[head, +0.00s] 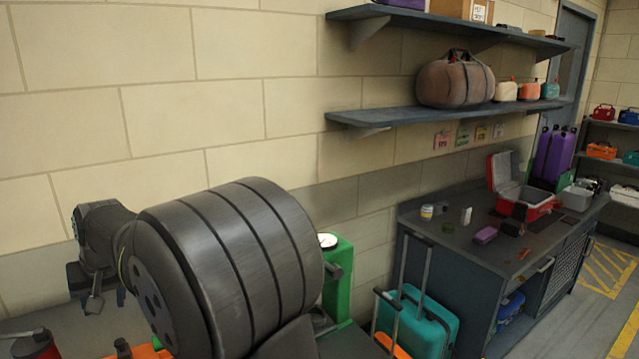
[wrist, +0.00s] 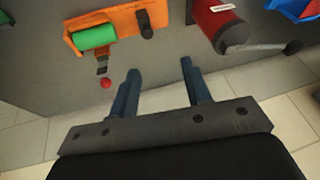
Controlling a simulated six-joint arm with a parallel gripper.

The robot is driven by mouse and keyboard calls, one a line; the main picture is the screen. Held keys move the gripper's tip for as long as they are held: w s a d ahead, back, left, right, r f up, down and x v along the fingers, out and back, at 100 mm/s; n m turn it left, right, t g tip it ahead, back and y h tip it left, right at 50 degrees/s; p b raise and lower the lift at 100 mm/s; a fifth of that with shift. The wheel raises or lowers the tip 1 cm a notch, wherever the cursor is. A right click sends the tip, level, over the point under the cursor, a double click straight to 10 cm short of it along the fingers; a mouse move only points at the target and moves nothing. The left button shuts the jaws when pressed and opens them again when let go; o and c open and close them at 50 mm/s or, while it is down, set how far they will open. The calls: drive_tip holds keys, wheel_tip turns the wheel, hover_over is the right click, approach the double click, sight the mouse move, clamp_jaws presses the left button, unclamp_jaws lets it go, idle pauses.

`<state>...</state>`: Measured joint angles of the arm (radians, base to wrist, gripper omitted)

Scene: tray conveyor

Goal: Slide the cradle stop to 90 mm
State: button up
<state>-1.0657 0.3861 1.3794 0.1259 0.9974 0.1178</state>
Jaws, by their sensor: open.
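In the wrist view an orange cradle (wrist: 122,18) lies on the grey bench top (wrist: 172,58) at the upper left. A green cylinder (wrist: 94,37) rests at its left end, and a dark round piece (wrist: 146,26) sits at its right end. A small dark bracket (wrist: 102,64) and a red ball knob (wrist: 106,83) show just below the cradle; which part is the stop is unclear. No scale can be read. My gripper (wrist: 161,84) is open and empty, its fingers apart from the cradle. It also shows in the head view (head: 96,296).
A red cylinder with a dark crank (wrist: 218,22) stands right of the cradle, with a blue and red item (wrist: 295,8) beyond. In the head view a green box with a gauge (head: 338,280) stands behind my arm. A side bench (head: 470,222) holds an open red case (head: 540,207).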

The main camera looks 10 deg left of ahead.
clamp_jaws()
drive_tip(key=s+a+f+n+t+h, duration=0.1)
drive_tip(key=s+a+f+t+h, duration=0.1)
drive_tip(key=s+f, duration=0.2)
drive_tip(key=n+t, duration=0.2)
drive_tip(key=t, duration=0.1)
approach(123, 352)
drive_tip(key=a+f, duration=0.3)
drive_tip(key=shift+w+f, duration=0.2)
drive_tip(key=shift+w, duration=0.05)
drive_tip(key=shift+w+d+f, duration=0.1)
drive_tip(key=shift+w+d, duration=0.05)
drive_tip(key=shift+w, duration=0.45)
